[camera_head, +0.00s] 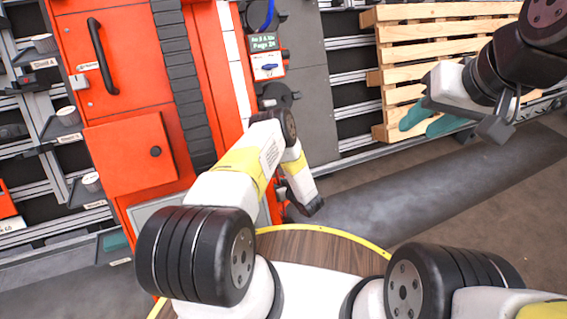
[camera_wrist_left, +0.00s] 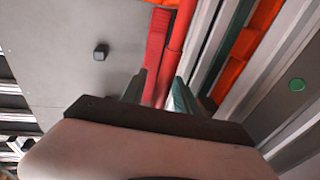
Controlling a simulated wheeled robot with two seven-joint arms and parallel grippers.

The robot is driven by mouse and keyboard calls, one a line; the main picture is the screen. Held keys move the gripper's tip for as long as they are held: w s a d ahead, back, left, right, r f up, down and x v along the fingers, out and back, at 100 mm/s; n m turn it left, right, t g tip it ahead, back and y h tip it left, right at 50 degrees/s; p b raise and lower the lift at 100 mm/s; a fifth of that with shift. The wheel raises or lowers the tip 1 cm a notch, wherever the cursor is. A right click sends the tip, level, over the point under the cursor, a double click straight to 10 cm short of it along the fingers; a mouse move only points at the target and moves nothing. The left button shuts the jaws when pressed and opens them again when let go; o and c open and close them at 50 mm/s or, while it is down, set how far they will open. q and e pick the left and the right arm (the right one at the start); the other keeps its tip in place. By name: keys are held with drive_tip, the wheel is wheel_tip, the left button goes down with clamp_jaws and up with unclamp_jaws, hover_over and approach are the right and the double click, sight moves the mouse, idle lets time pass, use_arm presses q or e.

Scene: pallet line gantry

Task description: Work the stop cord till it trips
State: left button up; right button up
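In the left wrist view a long red bar or cord (camera_wrist_left: 180,38) runs down beside a wider red strip (camera_wrist_left: 156,40); I cannot tell for sure which is the stop cord. The fingers of my left gripper (camera_wrist_left: 158,90) stand apart, with red showing between them; contact is not clear. In the head view my left arm reaches to the lower edge of the orange cabinet, and its fingers are hidden or too small to make out. My right gripper (camera_head: 433,119), with teal fingers apart, is empty in front of the wooden pallets.
An orange cabinet (camera_head: 135,155) with a black handle stands at left. Wooden pallets (camera_head: 440,30) stand at upper right. Shelf rails are at far left. The grey floor at right is clear.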

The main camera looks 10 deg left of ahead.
use_arm(q)
drive_tip(key=shift+c, duration=0.5)
drive_tip(key=c, duration=0.7)
